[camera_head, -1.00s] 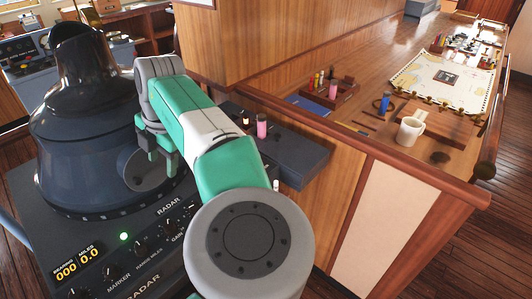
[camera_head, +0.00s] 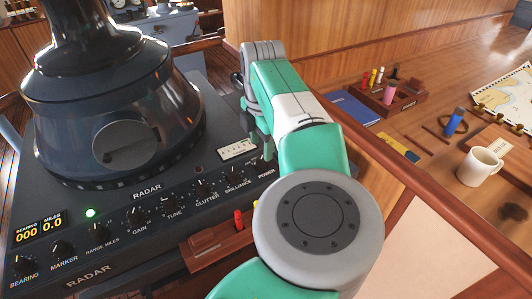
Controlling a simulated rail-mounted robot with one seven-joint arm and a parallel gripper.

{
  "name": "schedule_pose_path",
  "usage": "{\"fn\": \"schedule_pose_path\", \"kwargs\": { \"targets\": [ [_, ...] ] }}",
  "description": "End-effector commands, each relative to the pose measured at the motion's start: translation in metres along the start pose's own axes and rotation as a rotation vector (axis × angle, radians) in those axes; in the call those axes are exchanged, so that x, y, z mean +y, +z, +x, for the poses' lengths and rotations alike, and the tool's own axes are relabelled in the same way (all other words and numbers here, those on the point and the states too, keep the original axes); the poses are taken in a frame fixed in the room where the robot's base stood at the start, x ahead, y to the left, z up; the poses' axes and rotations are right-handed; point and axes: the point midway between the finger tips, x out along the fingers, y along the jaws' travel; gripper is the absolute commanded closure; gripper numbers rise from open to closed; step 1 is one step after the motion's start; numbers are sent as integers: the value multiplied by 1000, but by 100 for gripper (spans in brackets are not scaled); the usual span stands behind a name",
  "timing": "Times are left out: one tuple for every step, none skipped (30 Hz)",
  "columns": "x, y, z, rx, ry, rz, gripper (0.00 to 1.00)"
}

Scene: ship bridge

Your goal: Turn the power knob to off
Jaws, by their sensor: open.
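The radar console (camera_head: 110,190) fills the left side, with a row of black knobs along its front panel. The POWER label (camera_head: 267,172) is at the right end of the row, next to the brilliance knob (camera_head: 231,174). The power knob itself is not clearly visible; it lies close to my gripper fingers and my arm. My gripper (camera_head: 258,138) is open and points down at that right end of the panel. I cannot tell whether it touches the knob. A green light (camera_head: 90,212) glows on the panel.
A dark radar hood (camera_head: 100,100) rises from the console, left of my gripper. A white label card (camera_head: 238,149) lies on the console top close by. A wooden counter at right holds a white mug (camera_head: 480,166), a pen tray (camera_head: 392,97) and a chart (camera_head: 505,92).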

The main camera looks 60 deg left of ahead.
Motion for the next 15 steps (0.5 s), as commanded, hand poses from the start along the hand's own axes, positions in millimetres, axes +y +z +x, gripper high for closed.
{"fn": "schedule_pose_path", "kwargs": {
  "targets": [
    [0,-1,9,4,-2,0,52],
    [0,-1,14,4,-1,0,52],
    [0,-1,21,2,0,0,52],
    [0,-1,26,3,-1,0,52],
    [0,-1,31,3,-1,1,52],
    [0,0,36,2,0,0,52],
    [0,0,39,2,0,0,52],
    [0,0,42,2,0,0,52],
    [0,0,44,2,0,0,52],
    [0,0,46,1,0,0,52],
    [0,0,47,1,0,0,52],
    [0,0,48,0,0,0,52],
    [0,0,48,0,0,0,52],
    [0,0,48,0,0,0,52],
    [0,0,48,0,0,0,52]
  ]
}}
